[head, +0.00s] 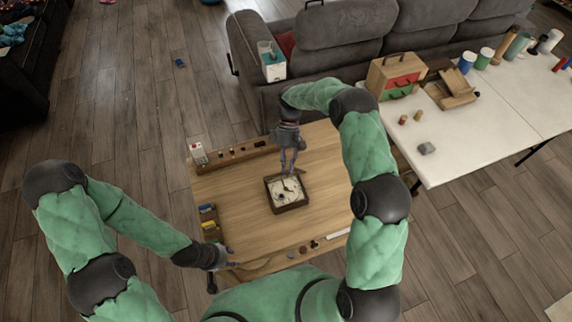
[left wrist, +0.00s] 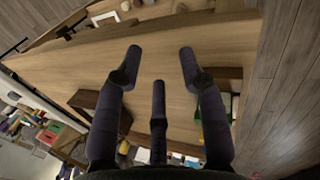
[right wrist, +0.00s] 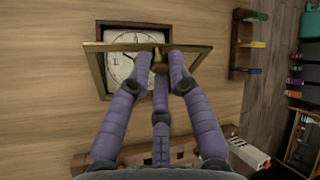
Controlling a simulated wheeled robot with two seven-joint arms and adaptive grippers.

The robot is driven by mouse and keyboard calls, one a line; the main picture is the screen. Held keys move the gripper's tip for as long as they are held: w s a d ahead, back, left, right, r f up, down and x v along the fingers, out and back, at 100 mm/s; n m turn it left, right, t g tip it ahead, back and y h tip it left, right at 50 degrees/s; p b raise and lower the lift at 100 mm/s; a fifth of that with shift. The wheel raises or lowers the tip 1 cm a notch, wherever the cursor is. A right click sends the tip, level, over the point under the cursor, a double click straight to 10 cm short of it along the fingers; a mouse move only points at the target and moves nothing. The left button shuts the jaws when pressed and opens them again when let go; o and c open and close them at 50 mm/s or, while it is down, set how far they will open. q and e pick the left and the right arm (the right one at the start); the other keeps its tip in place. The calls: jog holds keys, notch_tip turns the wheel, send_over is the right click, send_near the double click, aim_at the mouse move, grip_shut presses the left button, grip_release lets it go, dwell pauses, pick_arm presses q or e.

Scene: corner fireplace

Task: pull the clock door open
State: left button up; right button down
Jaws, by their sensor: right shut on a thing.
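The clock (head: 287,193) is a dark square box with a pale round dial, lying face up on the wooden table. In the right wrist view the clock box (right wrist: 105,33) shows its dial (right wrist: 125,62) behind a brass-framed door (right wrist: 96,68). The door stands partly open, tilted away from the box. My right gripper (right wrist: 162,58), also in the head view (head: 288,172), is shut on the door's brass knob (right wrist: 160,67); its fingertips hide part of the knob. My left gripper (left wrist: 160,60) is open and empty, near the table's front left corner (head: 229,256).
The wooden table (head: 240,195) is mostly bare around the clock. A rack with coloured items (head: 208,222) is at its left edge, and a wooden strip (head: 238,151) at its back. A white table (head: 460,130) and a grey sofa (head: 345,45) stand behind.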

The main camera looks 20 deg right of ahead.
dwell(0.8)
pick_arm(q)
jog(key=c, duration=0.5)
jog(key=shift+w+d+r+m, duration=0.1)
jog(key=shift+w+d+m, duration=0.1)
jog(key=shift+d+m, duration=0.1)
grip_shut()
jog(key=w+d+r+n+t+y, duration=0.1)
jog(key=w+d+r+n, duration=0.2)
jog(key=d+r+n, duration=0.55)
jog(key=w+d+r+n+t+y, duration=0.1)
jog(key=w+d+r+n+y, duration=0.15)
jog(key=d+n, duration=0.95)
jog(key=w+d+r+n+t+y, duration=0.1)
jog(key=w+d+r+n, duration=0.4)
jog(key=n, duration=0.9)
jog(key=w+f, duration=0.5)
jog(key=shift+f, duration=0.35)
